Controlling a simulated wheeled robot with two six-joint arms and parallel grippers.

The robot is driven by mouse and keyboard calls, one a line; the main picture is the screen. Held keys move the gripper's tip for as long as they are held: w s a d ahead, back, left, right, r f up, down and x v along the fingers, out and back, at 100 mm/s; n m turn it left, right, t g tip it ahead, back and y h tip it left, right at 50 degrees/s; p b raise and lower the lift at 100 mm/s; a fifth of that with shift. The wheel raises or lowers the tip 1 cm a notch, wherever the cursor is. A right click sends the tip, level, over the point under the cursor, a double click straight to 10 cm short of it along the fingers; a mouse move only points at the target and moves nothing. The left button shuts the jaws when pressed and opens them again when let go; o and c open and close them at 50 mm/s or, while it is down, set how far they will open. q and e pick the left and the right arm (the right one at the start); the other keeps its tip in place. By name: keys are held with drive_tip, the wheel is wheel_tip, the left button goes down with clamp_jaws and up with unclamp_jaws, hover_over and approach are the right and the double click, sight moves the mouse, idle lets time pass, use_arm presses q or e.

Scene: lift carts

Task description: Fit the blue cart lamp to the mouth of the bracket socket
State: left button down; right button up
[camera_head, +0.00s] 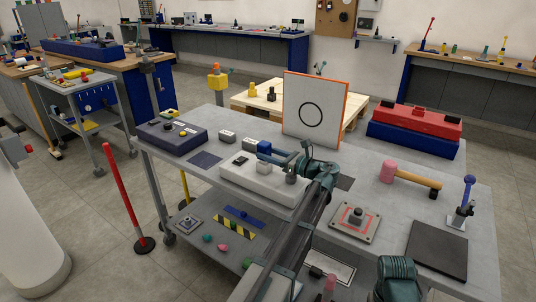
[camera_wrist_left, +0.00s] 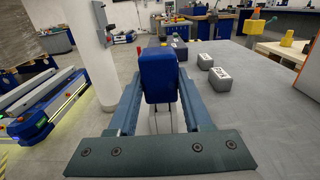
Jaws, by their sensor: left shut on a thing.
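The blue cart lamp (camera_head: 264,147) is a small blue block above the white base unit in the head view. It also stands upright between the fingers in the left wrist view (camera_wrist_left: 158,75), with a pale part below it. My left gripper (camera_head: 280,154) is shut on the lamp. I cannot pick out the bracket socket for certain, nor tell whether the lamp touches anything.
A white board with a black ring (camera_head: 299,95) stands behind my left gripper. A dark control box (camera_head: 165,140) and small grey blocks (camera_head: 227,136) lie left. A pink-headed mallet (camera_head: 388,171), a button plate (camera_head: 352,226) and a blue lever (camera_head: 467,190) are right.

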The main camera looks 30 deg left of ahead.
use_arm(q)
drive_tip(key=shift+f+b, duration=0.45)
drive_tip(key=shift+f, duration=0.1)
unclamp_jaws()
drive_tip(key=shift+d, duration=0.25)
idle(0.5)
drive_tip(key=shift+d, duration=0.35)
drive_tip(key=shift+s+d, duration=0.1)
drive_tip(key=shift+d, duration=0.6)
drive_tip(key=shift+d, duration=0.4)
drive_tip(key=shift+d, duration=0.3)
drive_tip(key=shift+s+d, duration=0.1)
drive_tip(key=shift+d, duration=0.3)
